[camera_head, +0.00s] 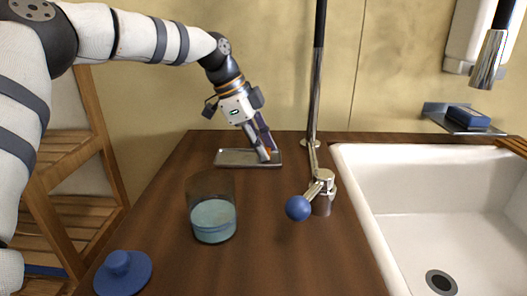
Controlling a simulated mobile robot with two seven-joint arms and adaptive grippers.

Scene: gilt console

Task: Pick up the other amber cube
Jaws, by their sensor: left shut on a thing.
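My left gripper (265,155) reaches down over a small grey metal tray (233,158) at the back of the wooden counter. It is shut on an amber cube (269,151), of which only a small orange part shows between and behind the fingers. The cube is at the tray's right end; I cannot tell whether it touches the tray. No second amber cube can be made out. My right gripper is not in view.
A glass with pale blue contents (212,218) stands on the counter (285,262). A blue knobbed lid (122,272) lies front left. A tap with a blue ball (298,208) stands right of the tray, beside a white sink (430,190). A wooden rack (75,200) is left.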

